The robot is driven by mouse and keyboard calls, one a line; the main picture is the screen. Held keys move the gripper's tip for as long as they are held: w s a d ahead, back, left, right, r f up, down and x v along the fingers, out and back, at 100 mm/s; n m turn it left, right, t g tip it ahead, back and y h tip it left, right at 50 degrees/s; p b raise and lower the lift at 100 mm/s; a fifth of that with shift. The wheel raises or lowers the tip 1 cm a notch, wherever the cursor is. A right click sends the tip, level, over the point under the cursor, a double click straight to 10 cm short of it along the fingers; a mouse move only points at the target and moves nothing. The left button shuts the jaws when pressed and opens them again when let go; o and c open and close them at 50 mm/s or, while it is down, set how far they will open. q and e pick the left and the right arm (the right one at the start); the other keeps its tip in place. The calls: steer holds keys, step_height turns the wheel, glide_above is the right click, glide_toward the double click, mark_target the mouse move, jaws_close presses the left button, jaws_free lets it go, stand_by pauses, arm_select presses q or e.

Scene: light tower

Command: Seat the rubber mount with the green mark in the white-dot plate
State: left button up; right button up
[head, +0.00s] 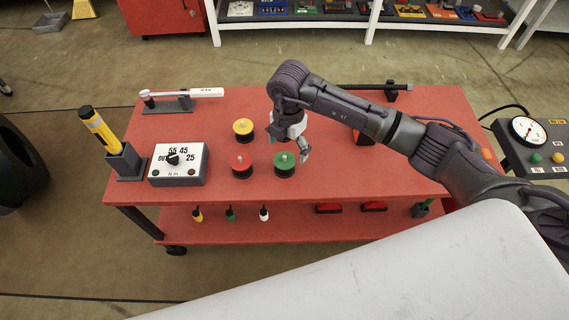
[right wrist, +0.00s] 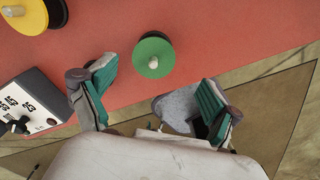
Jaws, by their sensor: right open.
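The rubber mount with the green mark (head: 285,164) stands upright on the red cart top. It is a black disc with a green top and a metal stud, and it also shows in the right wrist view (right wrist: 153,56). My right gripper (head: 291,146) is open and empty, above and just behind this mount in the head view. In the right wrist view the mount is ahead of the spread fingers (right wrist: 152,100), apart from them. I cannot make out a white-dot plate in either view. My left gripper is not in view.
A red-marked mount (head: 241,165) and a yellow-marked mount (head: 243,130) stand close by on the cart (head: 360,182). A white dial box (head: 179,164), a yellow tool in a holder (head: 101,130) and a torque wrench (head: 185,94) are at the left. The front right top is clear.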

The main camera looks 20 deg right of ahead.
mark_target(284, 156)
steer(key=f, duration=0.5)
steer(key=shift+w+a+f, duration=0.15)
steer(key=shift+a, duration=0.25)
steer(key=c, duration=1.3)
steer(key=shift+c, duration=0.5)
steer(key=shift+r, duration=0.2)
